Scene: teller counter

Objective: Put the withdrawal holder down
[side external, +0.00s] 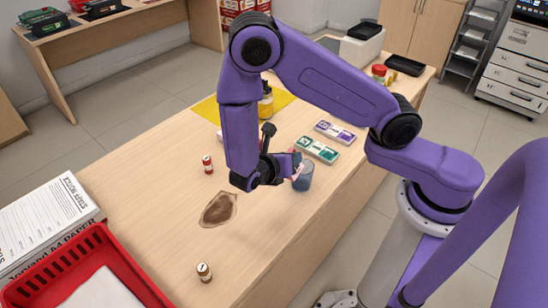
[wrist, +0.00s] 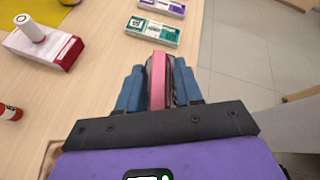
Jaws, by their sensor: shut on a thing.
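My gripper (wrist: 159,82) has blue fingers closed on a narrow pink holder (wrist: 158,75), seen on edge between them. I take it to be the withdrawal holder; its label cannot be read. In the side view my gripper (side external: 292,165) is at the counter's right part, with only a bit of pink showing and a blue-grey piece beside it. Whether the holder touches the counter is hard to tell. A green-and-white holder (side external: 317,150) lies flat just beyond my gripper, also in the wrist view (wrist: 153,31). A purple-and-white holder (side external: 335,132) lies behind it.
The wooden counter (side external: 150,190) has a dark brown patch (side external: 219,209). A red-and-white box (wrist: 45,47) lies left of my gripper. A red tray (side external: 82,262) is at the near left. The counter's right edge is close.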

